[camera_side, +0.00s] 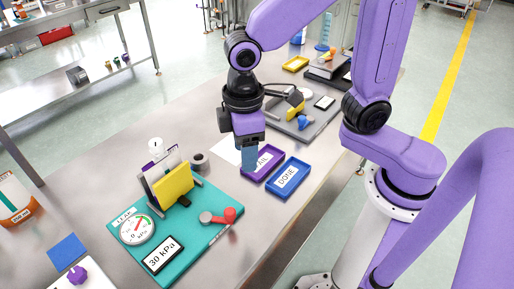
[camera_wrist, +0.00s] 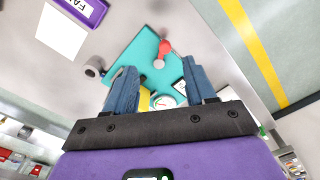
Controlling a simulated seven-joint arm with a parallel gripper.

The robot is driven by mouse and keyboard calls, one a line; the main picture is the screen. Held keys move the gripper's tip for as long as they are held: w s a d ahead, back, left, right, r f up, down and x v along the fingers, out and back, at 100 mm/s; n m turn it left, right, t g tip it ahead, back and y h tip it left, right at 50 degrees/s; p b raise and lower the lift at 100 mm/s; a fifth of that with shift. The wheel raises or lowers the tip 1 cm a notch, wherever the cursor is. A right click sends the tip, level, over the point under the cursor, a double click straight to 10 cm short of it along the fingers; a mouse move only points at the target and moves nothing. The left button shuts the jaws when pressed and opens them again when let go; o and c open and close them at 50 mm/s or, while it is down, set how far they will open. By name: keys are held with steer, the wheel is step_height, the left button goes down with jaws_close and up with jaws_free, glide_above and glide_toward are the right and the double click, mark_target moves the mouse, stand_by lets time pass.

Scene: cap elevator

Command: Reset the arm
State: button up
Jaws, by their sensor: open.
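My gripper (camera_side: 249,158) is open and empty, hanging fingers-down above the table beside the purple FAIL tray (camera_side: 262,163). Its two blue fingers (camera_wrist: 163,88) also show apart in the wrist view. The blue DONE tray (camera_side: 288,179) lies to the right of the purple tray; both look empty apart from their labels. A teal board (camera_side: 200,232) marked LEAK carries a dial gauge (camera_side: 137,229), a 30 kPa sign (camera_side: 163,254), a red-handled valve (camera_side: 227,215) and a yellow block (camera_side: 174,185) in an upright holder. The wrist view also shows the teal board (camera_wrist: 138,53).
A dark round part (camera_side: 199,160) and a white sheet (camera_side: 228,150) lie near my gripper. A grey board (camera_side: 296,127) with parts and a yellow tray (camera_side: 296,63) stand farther back. A blue square (camera_side: 67,251) lies at front left. The table's right front is bare.

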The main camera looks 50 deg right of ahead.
steer(key=s+d+n, duration=0.1)
steer(key=s+d, duration=1.1)
steer(key=d, duration=0.1)
steer(key=shift+s+d+r+n, duration=0.15)
steer(key=shift+d+r+n, duration=0.15)
steer(key=shift+n, duration=0.1)
stand_by(6.3)
